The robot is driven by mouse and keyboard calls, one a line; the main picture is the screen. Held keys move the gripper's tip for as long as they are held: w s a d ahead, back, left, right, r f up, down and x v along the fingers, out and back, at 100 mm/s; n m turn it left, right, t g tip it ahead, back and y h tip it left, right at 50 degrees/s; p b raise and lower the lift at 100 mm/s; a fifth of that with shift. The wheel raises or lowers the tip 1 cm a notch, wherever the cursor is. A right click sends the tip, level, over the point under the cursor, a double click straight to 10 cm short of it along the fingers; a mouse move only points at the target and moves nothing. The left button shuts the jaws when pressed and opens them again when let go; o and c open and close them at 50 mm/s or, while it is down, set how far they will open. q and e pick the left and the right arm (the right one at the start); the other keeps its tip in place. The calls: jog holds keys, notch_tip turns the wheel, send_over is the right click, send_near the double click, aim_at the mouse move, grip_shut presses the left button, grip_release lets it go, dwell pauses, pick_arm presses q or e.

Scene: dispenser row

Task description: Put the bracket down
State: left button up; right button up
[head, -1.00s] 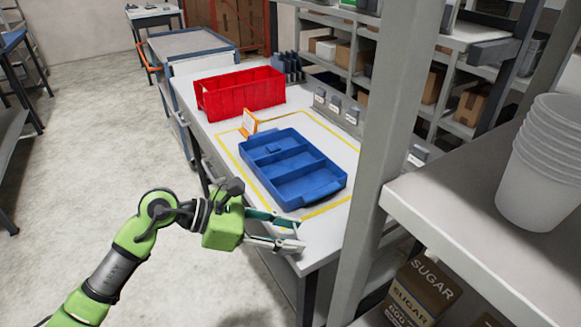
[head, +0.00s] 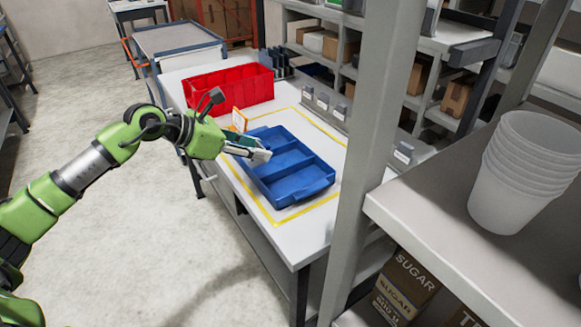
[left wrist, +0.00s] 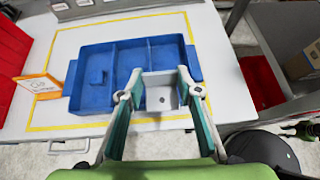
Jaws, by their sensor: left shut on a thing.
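My left gripper (head: 256,153) is shut on a grey bracket, with its tip over the left side of the blue tray (head: 300,190). In the left wrist view, the bracket (left wrist: 161,93) sits between the two fingertips of the gripper (left wrist: 160,96). It looks like an angled plate with a hole. It overlaps the near edge of the tray (left wrist: 85,104) in that view, around its middle and right compartments. The bracket's height above the tray is hard to tell. My right gripper is not in view.
A yellow outline on the white table (head: 313,232) surrounds the tray. An orange-edged card (head: 239,120) stands beside the tray, and a red bin (head: 232,86) is behind. A grey post (head: 372,150) and a shelf with stacked white cups (head: 520,170) are at right.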

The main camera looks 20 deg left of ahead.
pick_arm(q)
jog(key=w+d+f, duration=0.3)
jog(key=w+d, duration=0.2)
jog(key=b, duration=0.2)
send_over(299, 184)
jog(key=a, duration=0.1)
jog(key=f, duration=0.4)
jog(key=shift+s+f, duration=0.15)
jog(key=shift+s, duration=0.25)
jog(key=shift+w+d+f, duration=0.15)
jog(key=shift+w+f, duration=0.1)
jog(key=shift+f, duration=0.1)
jog(key=shift+w+d+f, duration=0.1)
jog(key=shift+d+f, duration=0.05)
jog(key=shift+f, duration=0.1)
notch_tip(299, 184, down, 4)
jog(key=shift+w+d+r+b, duration=0.15)
jog(key=shift+r+b, duration=0.1)
jog(key=shift+b, duration=0.95)
jog(key=shift+r, duration=0.1)
